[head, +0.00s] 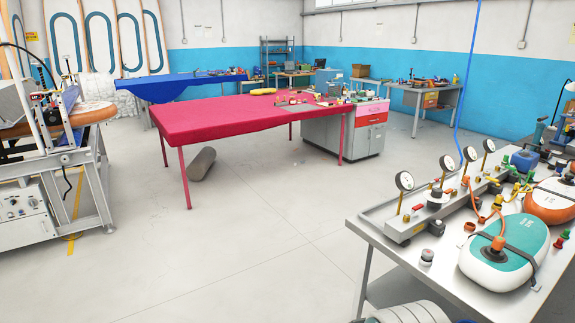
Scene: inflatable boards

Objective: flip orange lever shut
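A grey metal bench (385,246) stands at the right. On it a long manifold (398,232) carries several round dial gauges (404,181) and small red, yellow and green fittings. An orange hose runs from near the manifold to an orange fitting (497,243) on top of a teal and white inflatable piece (483,267). Small orange and red parts show along the manifold, but they are too small to tell which is the orange lever or whether it is open or shut. My gripper is not in view.
A pink-topped table (225,117) stands in the middle, with a dark roll (202,164) on the floor under it. A machine on a grey frame (92,185) is at the left. The floor (250,240) between is clear. A blue hose (466,80) hangs over the bench.

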